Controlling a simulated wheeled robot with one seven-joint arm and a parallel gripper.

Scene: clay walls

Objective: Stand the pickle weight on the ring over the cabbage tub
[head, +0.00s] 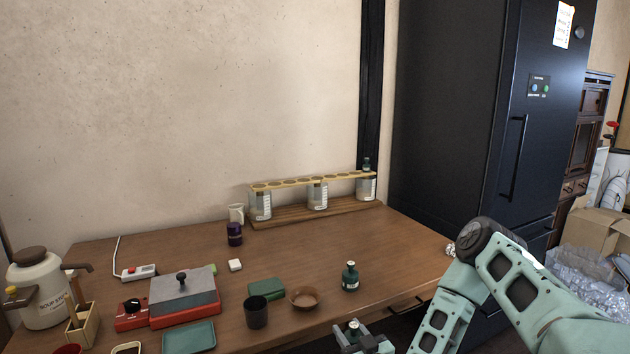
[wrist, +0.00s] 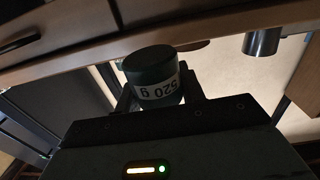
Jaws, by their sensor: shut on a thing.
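My gripper (head: 362,342) is at the bottom of the head view, just off the table's front edge. It is shut on a dark green pickle weight (wrist: 152,75) marked "520 g", upside down in the wrist view; its pale knob (head: 353,326) shows in the head view. A wooden rack (head: 290,184) with a row of rings stands at the back of the table. Clear labelled tubs stand under it at left (head: 260,206), middle (head: 317,196) and right (head: 366,187). Their labels are too small to read, so I cannot tell which holds cabbage.
A similar green weight (head: 350,277) stands near the table's front edge; another small one (head: 366,165) stands on the rack's right end. A brown bowl (head: 303,299), dark cup (head: 256,313), green block (head: 266,289) and purple jar (head: 234,234) are nearby.

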